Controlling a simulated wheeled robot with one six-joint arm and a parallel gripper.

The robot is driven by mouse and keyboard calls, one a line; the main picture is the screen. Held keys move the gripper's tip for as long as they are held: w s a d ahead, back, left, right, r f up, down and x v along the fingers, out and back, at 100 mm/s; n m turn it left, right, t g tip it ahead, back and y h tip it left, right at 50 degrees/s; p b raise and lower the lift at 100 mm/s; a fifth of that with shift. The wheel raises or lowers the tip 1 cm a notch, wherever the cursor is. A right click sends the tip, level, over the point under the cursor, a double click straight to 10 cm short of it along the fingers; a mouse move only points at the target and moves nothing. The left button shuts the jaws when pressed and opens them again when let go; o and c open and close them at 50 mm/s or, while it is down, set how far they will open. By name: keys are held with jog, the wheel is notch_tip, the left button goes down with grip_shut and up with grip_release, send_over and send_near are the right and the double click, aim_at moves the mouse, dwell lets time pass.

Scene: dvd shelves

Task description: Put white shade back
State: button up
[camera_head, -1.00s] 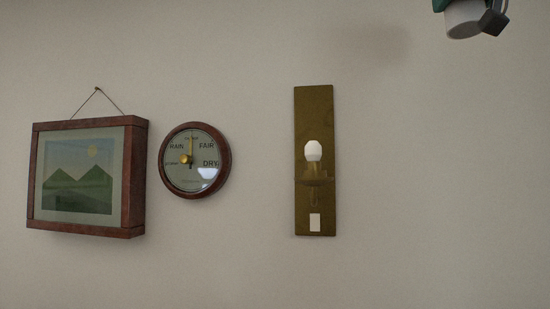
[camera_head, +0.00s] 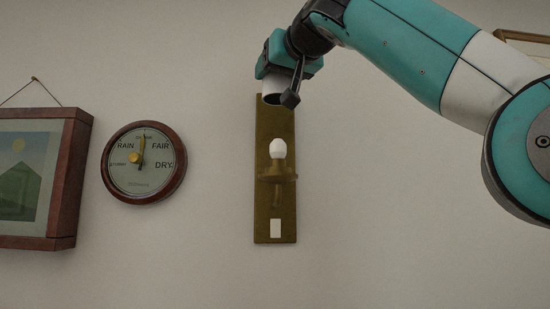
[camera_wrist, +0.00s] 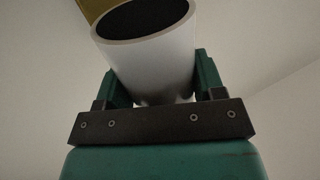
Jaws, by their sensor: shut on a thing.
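The white shade (camera_wrist: 155,65) is an open white cylinder with a dark inside. My gripper (camera_wrist: 155,90) is shut on it, with green fingers on both sides. In the head view the shade (camera_head: 272,87) shows partly below my gripper (camera_head: 285,75), in front of the top of the brass wall sconce (camera_head: 265,120). The sconce's white bulb (camera_head: 278,149) is bare and stands upright on its holder (camera_head: 276,178). The shade is above the bulb and apart from it. My gripper hides part of the shade.
A round wood-rimmed barometer (camera_head: 143,163) hangs left of the sconce. A framed pyramid picture (camera_head: 62,180) hangs farther left. Another frame's corner (camera_head: 525,38) shows at the upper right, behind my arm. The wall right of the sconce, below my arm, is clear.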

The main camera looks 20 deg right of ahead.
aim_at(278, 140)
notch_tip(278, 140, down, 12)
jog(key=b, duration=0.5)
jog(key=shift+s+r, duration=0.1)
jog(key=shift+r, duration=0.1)
jog(key=shift+f+b, duration=0.55)
jog(key=shift+f, duration=0.15)
jog(key=o, duration=0.9)
jog(key=shift+o, duration=0.2)
jog(key=shift+r, duration=0.1)
